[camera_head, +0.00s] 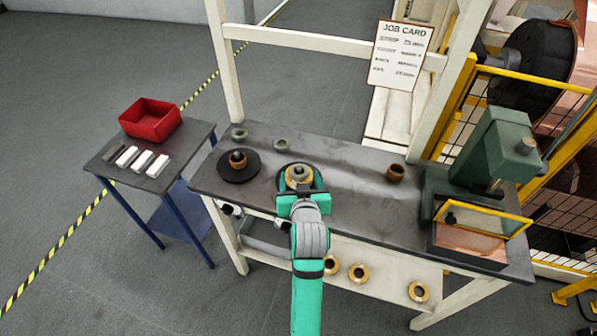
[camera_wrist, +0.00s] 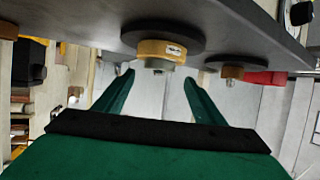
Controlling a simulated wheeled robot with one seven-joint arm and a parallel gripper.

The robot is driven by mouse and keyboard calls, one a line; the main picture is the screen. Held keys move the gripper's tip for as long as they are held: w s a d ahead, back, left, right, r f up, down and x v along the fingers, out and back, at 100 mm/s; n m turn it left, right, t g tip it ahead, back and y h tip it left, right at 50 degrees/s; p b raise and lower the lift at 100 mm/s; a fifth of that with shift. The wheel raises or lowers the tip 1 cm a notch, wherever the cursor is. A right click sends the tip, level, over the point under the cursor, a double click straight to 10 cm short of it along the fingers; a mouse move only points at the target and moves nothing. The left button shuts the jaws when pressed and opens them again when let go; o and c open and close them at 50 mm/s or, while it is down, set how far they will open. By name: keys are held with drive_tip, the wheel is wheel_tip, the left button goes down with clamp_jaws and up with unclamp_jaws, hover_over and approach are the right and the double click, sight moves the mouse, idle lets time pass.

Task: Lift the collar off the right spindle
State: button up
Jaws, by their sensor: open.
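The right spindle's collar (camera_head: 297,174) is a brass-coloured ring on a dark round base on the bench. A grey spindle top shows in its middle. The wrist view appears upside down and shows the collar (camera_wrist: 160,49) with a small pale label. My gripper (camera_head: 301,187) is at the near side of this spindle, its fingers spread to either side. In the wrist view my open gripper (camera_wrist: 158,77) has nothing between its fingers, and the collar appears beyond the tips. The left spindle (camera_head: 238,158) carries a brown collar on a dark disc.
Two grey rings (camera_head: 239,133) (camera_head: 283,144) lie behind the spindles. A brown ring (camera_head: 396,172) stands right of them. A green press (camera_head: 502,150) fills the bench's right end. A red bin (camera_head: 150,120) sits on a side table. The bench between the right spindle and brown ring is clear.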

sight(299, 171)
drive_tip(key=shift+x, duration=2.4)
drive_tip(key=shift+d, duration=0.15)
drive_tip(key=shift+c, duration=0.6)
drive_tip(key=c, duration=1.1)
drive_tip(key=shift+s, duration=0.1)
drive_tip(key=shift+c, duration=0.4)
drive_tip(key=shift+r, duration=0.1)
